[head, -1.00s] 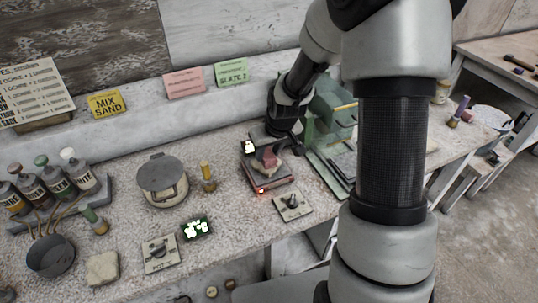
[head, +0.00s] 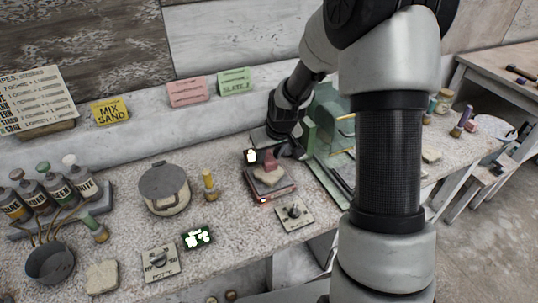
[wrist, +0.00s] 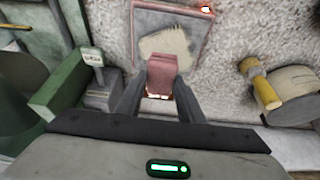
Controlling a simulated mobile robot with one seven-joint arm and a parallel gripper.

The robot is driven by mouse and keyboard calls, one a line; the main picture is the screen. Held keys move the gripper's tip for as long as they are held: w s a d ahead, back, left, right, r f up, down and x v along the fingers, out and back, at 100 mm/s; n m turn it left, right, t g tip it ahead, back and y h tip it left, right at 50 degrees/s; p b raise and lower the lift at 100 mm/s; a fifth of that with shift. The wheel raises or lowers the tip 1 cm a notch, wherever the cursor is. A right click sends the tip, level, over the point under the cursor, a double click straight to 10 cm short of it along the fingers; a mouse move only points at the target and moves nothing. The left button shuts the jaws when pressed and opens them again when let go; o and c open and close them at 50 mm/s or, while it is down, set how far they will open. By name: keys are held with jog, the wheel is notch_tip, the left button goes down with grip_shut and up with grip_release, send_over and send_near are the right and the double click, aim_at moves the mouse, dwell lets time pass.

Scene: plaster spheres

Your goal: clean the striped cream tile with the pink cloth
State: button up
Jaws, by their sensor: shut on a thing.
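My gripper (head: 283,152) is shut on the pink cloth (head: 270,159), which looks like a folded block. In the wrist view the cloth (wrist: 162,72) sits between my two fingers (wrist: 161,85). A cream slab (head: 268,177), apparently the tile, lies on a square plate with a reddish edge (head: 272,194). In the wrist view the slab (wrist: 166,42) is just beyond the cloth, and the cloth's far end overlaps its near edge. I cannot tell whether they touch.
A green machine (head: 331,130) stands close to the right of my gripper. A lidded pot (head: 164,190) and a brass-handled tool (head: 210,187) are to the left. A knob box (head: 294,216) and a lit display (head: 197,238) are in front. Another cream slab (head: 431,156) lies right.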

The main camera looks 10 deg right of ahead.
jog(key=shift+f+b, duration=0.45)
jog(key=shift+f, duration=0.15)
jog(key=shift+s+r, duration=0.1)
jog(key=shift+s, duration=0.05)
jog(key=shift+s+d, duration=0.15)
jog(key=shift+s, duration=0.75)
jog(key=shift+w, duration=0.1)
jog(key=shift+w+a+b, duration=0.2)
jog(key=shift+w+b, duration=0.05)
jog(key=shift+w, duration=0.75)
jog(key=shift+w+a+b, duration=0.15)
jog(key=shift+w+b, duration=0.05)
jog(key=shift+w, duration=0.8)
jog(key=shift+s, duration=0.1)
